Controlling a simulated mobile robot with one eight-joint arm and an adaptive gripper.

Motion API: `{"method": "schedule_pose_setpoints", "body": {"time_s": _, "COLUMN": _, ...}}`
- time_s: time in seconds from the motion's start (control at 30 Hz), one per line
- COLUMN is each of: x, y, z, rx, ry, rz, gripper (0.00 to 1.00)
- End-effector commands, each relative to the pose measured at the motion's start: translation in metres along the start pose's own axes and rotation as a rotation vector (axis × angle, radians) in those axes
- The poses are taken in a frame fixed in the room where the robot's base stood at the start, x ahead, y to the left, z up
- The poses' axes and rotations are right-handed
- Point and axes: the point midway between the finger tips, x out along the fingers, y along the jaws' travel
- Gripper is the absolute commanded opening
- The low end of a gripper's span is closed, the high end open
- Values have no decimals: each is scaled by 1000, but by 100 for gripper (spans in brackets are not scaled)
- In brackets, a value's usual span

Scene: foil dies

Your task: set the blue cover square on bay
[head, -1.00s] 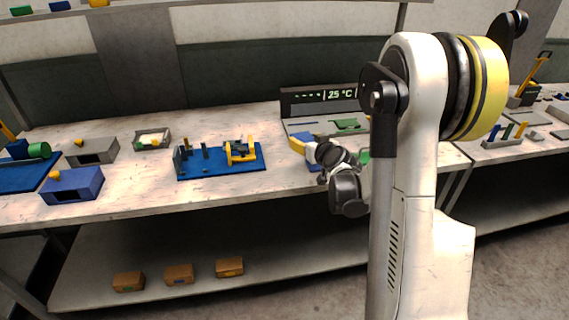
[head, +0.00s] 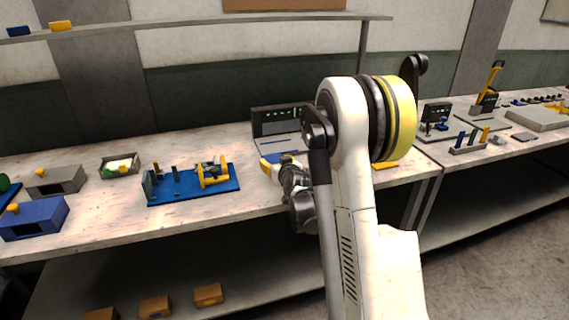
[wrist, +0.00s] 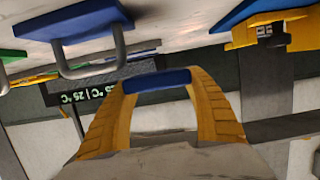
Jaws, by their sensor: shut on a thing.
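My gripper (wrist: 160,92) has yellow fingers, shut on a blue piece (wrist: 157,80) that spans between the fingertips. I cannot tell whether it is the blue cover or part of it. In the head view my gripper (head: 284,161) is low over the bench in front of the display. A blue patch (head: 270,158) shows there, partly hidden by my gripper. In the wrist view, which is upside down, a blue plate with a grey handle (wrist: 85,19) shows at upper left, apart from my fingers. The bay cannot be made out clearly.
A blue board (head: 222,186) with a yellow clamp stands left of my gripper. The display (head: 270,122) stands behind it. A tray (head: 120,168), a grey box (head: 55,181) and a blue box (head: 35,218) are farther left. Bare bench lies in front of the tray.

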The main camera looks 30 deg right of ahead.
Motion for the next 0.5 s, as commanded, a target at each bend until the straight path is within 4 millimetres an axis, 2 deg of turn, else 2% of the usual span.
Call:
{"method": "schedule_pose_setpoints", "body": {"time_s": 0.03, "x": 8, "y": -15, "z": 11, "rx": -4, "ry": 1, "rz": -5, "gripper": 30}}
{"method": "schedule_pose_setpoints", "body": {"time_s": 0.1, "x": 15, "y": -31, "z": 19, "rx": -5, "ry": 1, "rz": -4, "gripper": 30}}
{"method": "schedule_pose_setpoints", "body": {"time_s": 0.27, "x": 29, "y": -61, "z": 35, "rx": -3, "ry": 2, "rz": -3, "gripper": 30}}
{"method": "schedule_pose_setpoints", "body": {"time_s": 0.33, "x": 32, "y": -56, "z": 49, "rx": 0, "ry": 1, "rz": 0, "gripper": 30}}
{"method": "schedule_pose_setpoints", "body": {"time_s": 0.5, "x": 36, "y": -56, "z": 62, "rx": 0, "ry": 1, "rz": 0, "gripper": 30}}
